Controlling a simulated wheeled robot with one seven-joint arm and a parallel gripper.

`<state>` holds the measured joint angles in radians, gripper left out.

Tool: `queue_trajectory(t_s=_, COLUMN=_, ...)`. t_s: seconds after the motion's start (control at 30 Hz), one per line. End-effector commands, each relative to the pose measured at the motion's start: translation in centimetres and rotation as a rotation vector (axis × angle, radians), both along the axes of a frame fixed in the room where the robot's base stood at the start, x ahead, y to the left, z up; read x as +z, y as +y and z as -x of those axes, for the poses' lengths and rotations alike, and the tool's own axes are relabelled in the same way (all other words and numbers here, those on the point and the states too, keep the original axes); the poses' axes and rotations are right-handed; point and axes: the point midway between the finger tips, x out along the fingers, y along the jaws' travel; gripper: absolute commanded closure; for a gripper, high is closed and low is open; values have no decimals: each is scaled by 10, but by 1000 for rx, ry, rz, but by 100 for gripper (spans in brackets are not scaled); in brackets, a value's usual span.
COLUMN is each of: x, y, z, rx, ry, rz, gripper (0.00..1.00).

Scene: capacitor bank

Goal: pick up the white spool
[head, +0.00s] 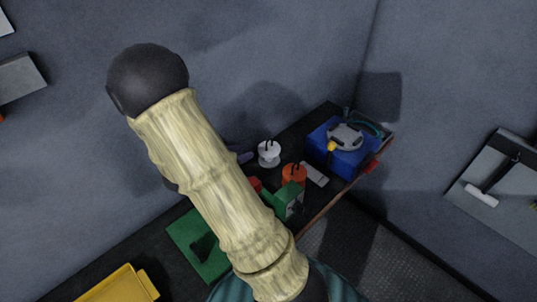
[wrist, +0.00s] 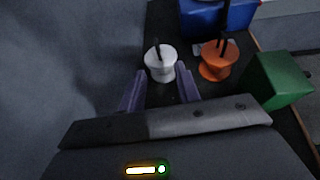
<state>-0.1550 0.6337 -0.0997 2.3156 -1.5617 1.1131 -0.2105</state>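The white spool (head: 269,154) stands upright on the dark bench top, left of an orange spool (head: 293,175). In the wrist view the white spool (wrist: 161,64) has a dark upright piece at its middle and sits just beyond my gripper (wrist: 160,84). The gripper's two purple fingers are spread apart, with the spool ahead of the gap between them and nothing held. In the head view my arm covers most of the gripper; only a bit of purple finger shows beside the white spool.
The orange spool (wrist: 218,60) stands close on the right. A green block (wrist: 276,80) is right of the gripper. A blue box (head: 343,146) with a grey round item stands behind. A green mat (head: 190,240) and yellow tray (head: 122,287) are at front left. The wall borders the bench.

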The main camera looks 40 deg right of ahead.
Motion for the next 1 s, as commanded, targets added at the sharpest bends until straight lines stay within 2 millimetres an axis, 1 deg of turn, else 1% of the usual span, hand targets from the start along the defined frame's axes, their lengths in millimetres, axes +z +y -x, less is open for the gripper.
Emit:
queue_trajectory(t_s=0.03, x=-1, y=-8, z=0, rx=-4, ry=3, rz=1, gripper=67)
queue_trajectory(t_s=0.5, x=-33, y=-83, z=-12, rx=-5, ry=3, rz=-1, gripper=67)
queue_trajectory(t_s=0.6, x=-39, y=-96, z=-15, rx=-3, ry=3, rz=-2, gripper=67)
queue_trajectory(t_s=0.73, x=-43, y=-103, z=-17, rx=-1, ry=1, rz=-2, gripper=67)
queue_trajectory(t_s=1.0, x=-44, y=-103, z=-17, rx=-1, ry=1, rz=-1, gripper=67)
